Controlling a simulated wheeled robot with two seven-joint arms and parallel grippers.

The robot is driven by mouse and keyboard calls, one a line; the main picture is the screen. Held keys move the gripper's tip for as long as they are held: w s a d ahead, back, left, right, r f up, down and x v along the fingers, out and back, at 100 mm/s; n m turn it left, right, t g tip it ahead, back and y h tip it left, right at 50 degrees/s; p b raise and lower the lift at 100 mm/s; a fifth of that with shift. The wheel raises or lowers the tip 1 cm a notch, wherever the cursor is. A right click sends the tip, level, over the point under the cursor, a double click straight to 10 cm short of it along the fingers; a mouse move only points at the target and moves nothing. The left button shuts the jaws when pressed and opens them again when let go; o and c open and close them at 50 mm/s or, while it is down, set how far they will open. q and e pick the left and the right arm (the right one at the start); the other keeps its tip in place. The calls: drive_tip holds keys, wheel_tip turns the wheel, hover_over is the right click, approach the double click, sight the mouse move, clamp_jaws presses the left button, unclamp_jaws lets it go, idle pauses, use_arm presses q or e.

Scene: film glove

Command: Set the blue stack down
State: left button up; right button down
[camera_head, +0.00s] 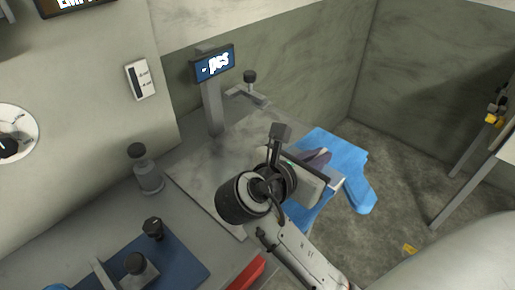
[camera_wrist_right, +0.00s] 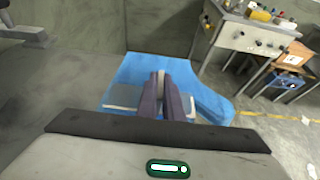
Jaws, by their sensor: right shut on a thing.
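The blue stack (camera_head: 350,165) is a flat, bright blue, glove-like pile. It shows right of the scale plate in the head view, and part of it hangs down at the right. My right gripper (camera_head: 319,157) is shut on it, with its dark fingers over the stack's left part. In the right wrist view the fingers (camera_wrist_right: 160,82) are close together in the middle of the blue stack (camera_wrist_right: 205,92), which spreads to both sides. The gripper body hides part of the stack, so I cannot tell whether its underside touches anything. My left gripper is not in view.
A scale with a bare grey plate (camera_head: 205,165) and a display (camera_head: 214,64) reading "- pcs" stands on the grey bench. A knobbed post (camera_head: 148,172) and a blue mat (camera_head: 180,255) are at the left. Open floor (camera_head: 395,190) lies at the right.

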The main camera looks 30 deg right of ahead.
drive_tip(key=w+a, duration=0.1)
drive_tip(key=w, duration=0.4)
drive_tip(key=w+a, duration=0.2)
drive_tip(key=w, duration=0.3)
drive_tip(key=w+a, duration=0.2)
drive_tip(key=w, duration=0.4)
drive_tip(key=shift+a, duration=0.25)
drive_tip(key=shift+w+a, duration=0.1)
drive_tip(key=shift+w, duration=0.05)
drive_tip(key=shift+f, duration=1.75)
drive_tip(key=shift+f, duration=0.15)
drive_tip(key=c, duration=1.9)
unclamp_jaws()
